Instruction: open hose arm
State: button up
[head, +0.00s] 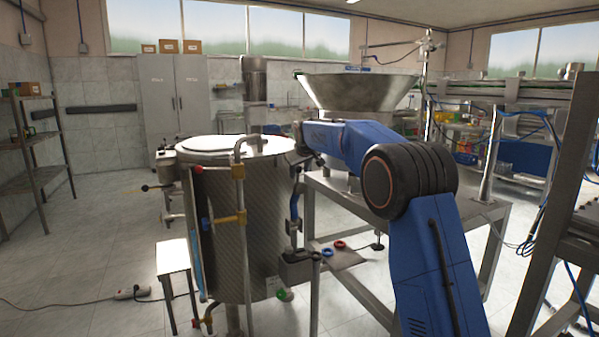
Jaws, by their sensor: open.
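A steel tank (268,225) with a white lid (215,144) stands left of centre in the head view. A bent metal pipe (240,172) hooks over its rim and runs down its front, with yellow fittings on it. An upright bar with a blue grip (294,206) stands at the tank's right side. I cannot tell for sure which of these is the hose arm. My gripper (299,154) is at the end of my blue arm, by the tank's right rim above the blue grip. It is open, small and dark; its fingers are hard to make out, and no contact is clear.
A steel hopper (360,92) on a metal frame table (345,190) stands behind my arm. A white stool (173,257) is left of the tank, and a cable with a socket strip (132,292) lies on the floor. The left floor is mostly free.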

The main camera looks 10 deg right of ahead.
jog(key=v, duration=1.7)
jog(key=shift+s, duration=0.2)
jog(key=shift+s+r, duration=0.1)
jog(key=s+d+f+m+g, duration=0.1)
jog(key=s+d+f, duration=0.2)
jog(key=s, duration=0.8)
jog(key=s+d+f+m, duration=0.1)
jog(key=s+d+f, duration=0.15)
jog(key=s, duration=0.85)
jog(key=s+d+f+m+g, duration=0.1)
jog(key=s+d+f, duration=0.25)
jog(key=s, duration=0.65)
jog(key=s+d+f, duration=0.1)
jog(key=s+f, duration=0.5)
jog(key=s, duration=0.3)
jog(key=s+d+f+m+g, duration=0.1)
jog(key=s+f, duration=0.6)
jog(key=s, duration=0.3)
jog(key=s+d+f+m+g, duration=0.1)
jog(key=s+f, duration=0.5)
jog(key=s, duration=0.3)
jog(key=shift+s+f, duration=0.25)
jog(key=shift+s, duration=0.1)
